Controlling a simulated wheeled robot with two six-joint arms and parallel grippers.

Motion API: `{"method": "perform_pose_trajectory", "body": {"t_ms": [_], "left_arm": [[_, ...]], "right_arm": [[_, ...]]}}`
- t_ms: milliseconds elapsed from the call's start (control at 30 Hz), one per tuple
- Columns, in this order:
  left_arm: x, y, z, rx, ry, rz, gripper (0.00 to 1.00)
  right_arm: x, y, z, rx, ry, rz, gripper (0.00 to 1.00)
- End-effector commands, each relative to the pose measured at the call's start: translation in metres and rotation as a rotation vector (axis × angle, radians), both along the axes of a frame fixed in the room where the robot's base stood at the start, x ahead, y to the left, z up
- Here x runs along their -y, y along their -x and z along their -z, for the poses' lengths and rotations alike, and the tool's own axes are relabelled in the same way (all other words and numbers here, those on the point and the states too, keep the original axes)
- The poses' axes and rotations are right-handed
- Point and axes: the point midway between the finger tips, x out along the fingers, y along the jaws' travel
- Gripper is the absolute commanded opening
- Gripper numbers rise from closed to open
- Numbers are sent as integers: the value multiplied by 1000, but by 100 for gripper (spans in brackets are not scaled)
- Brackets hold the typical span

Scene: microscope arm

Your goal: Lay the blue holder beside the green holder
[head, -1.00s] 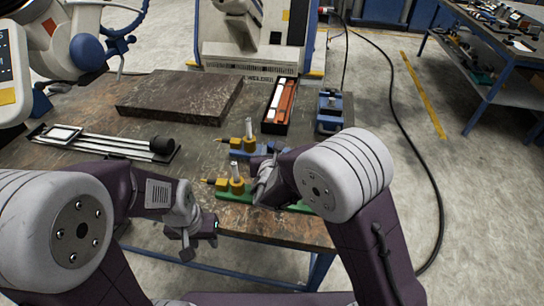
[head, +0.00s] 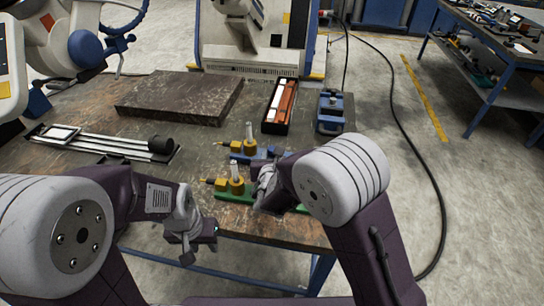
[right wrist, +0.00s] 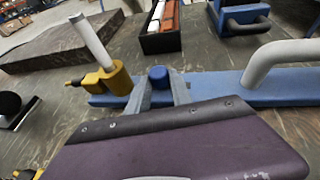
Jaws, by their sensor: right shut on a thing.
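The blue holder (right wrist: 205,88) is a flat blue bar with a yellow clamp and upright white tube at one end and a grey handle at the other. My right gripper (right wrist: 157,88) is shut on it at the small blue knob. In the head view, the blue holder (head: 253,155) lies just beyond the green holder (head: 233,197), roughly parallel to it. I cannot tell whether it touches the table. The green holder has a similar yellow clamp and tube. My right gripper (head: 264,178) partly hides both. My left gripper (head: 188,249) hangs at the table's front edge, apart from both; its fingers are unclear.
A black tray (head: 278,107) with red and white pieces and a blue block device (head: 330,111) stand behind the holders. A dark stone slab (head: 182,98) and a rack with rods (head: 104,144) lie to the left. The bare tabletop (head: 190,150) shows left of the holders.

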Motion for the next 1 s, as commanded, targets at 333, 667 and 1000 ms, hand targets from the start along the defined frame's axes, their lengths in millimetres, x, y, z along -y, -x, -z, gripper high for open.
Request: {"method": "perform_pose_trajectory", "body": {"t_ms": [333, 667, 1000], "left_arm": [[0, 0, 2, 0, 0, 0, 36], [0, 0, -16, 1, 0, 0, 36], [0, 0, -23, 0, 0, 0, 36]], "right_arm": [[1, 5, 15, -33, 11, -2, 48], [0, 16, -4, -31, 9, -6, 48], [-1, 83, -38, -20, 7, -7, 48]]}}
